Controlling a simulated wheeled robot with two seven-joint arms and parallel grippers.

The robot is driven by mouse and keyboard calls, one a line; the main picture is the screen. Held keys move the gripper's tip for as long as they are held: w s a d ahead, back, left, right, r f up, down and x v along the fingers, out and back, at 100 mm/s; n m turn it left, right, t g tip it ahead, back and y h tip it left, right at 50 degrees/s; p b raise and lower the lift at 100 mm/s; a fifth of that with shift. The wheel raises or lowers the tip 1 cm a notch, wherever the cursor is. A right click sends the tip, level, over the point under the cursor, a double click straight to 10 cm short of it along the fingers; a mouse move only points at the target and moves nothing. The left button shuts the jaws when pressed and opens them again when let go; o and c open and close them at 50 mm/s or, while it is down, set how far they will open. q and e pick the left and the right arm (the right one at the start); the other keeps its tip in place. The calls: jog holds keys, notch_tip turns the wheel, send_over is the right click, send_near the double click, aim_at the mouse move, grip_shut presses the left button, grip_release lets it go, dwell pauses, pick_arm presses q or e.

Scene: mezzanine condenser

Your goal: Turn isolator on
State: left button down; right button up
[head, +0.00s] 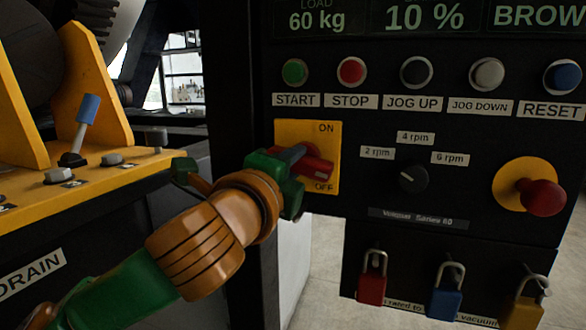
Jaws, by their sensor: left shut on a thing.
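The isolator is a yellow plate (334,150) on the black control panel, marked ON at the top and OFF at the bottom. Its red handle (319,168) points to the right and a little down, with its tip just above the OFF label. My left gripper (300,168), green and orange, reaches in from the left and is shut on the red handle. The gripper hides the left and lower left of the plate and part of the handle. My right gripper is not in view.
A row of buttons, with a red stop button (352,72), runs above the isolator. A speed knob (413,179) and a red mushroom button (542,197) are to the right. Padlocks, one red (372,280), hang below. A yellow machine with a blue-tipped lever (88,108) stands left.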

pick_arm(q)
jog(key=n+b, duration=0.1)
jog(key=n, duration=0.5)
jog(key=shift+f, duration=0.1)
jog(key=n+b, duration=0.1)
jog(key=n, duration=0.4)
jog(key=shift+n, duration=0.3)
dwell(0.3)
jog(key=c, duration=0.6)
grip_release()
jog(key=shift+c, duration=0.2)
jog(key=shift+w+d, duration=0.1)
jog(key=shift+f, duration=0.1)
